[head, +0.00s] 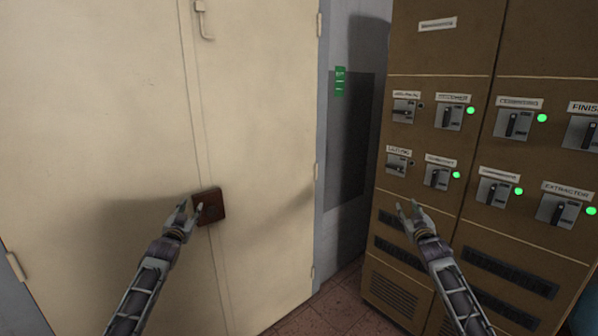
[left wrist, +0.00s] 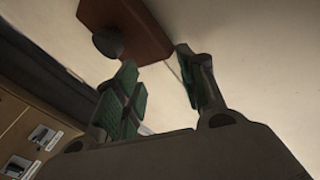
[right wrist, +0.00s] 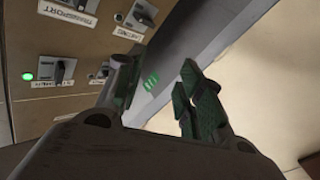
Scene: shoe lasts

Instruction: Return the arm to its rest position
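My left gripper (head: 190,208) is in front of the cream double door, close to a brown lock box (head: 209,206) at the door seam. In the left wrist view its fingers (left wrist: 160,88) are apart with nothing between them, and the brown box (left wrist: 135,28) with a dark round knob lies beyond the fingertips. Whether they touch the box is not clear. My right gripper (head: 408,206) is in front of the lower left part of the brown switch cabinet. In the right wrist view its fingers (right wrist: 155,75) are apart and empty.
The cream double door (head: 90,120) fills the left, with a hook latch (head: 203,20) above. The brown cabinet (head: 440,55) on the right carries several rotary switches and green lamps. A green sign (head: 340,82) hangs on the grey wall between. Tiled floor (head: 330,312) shows below.

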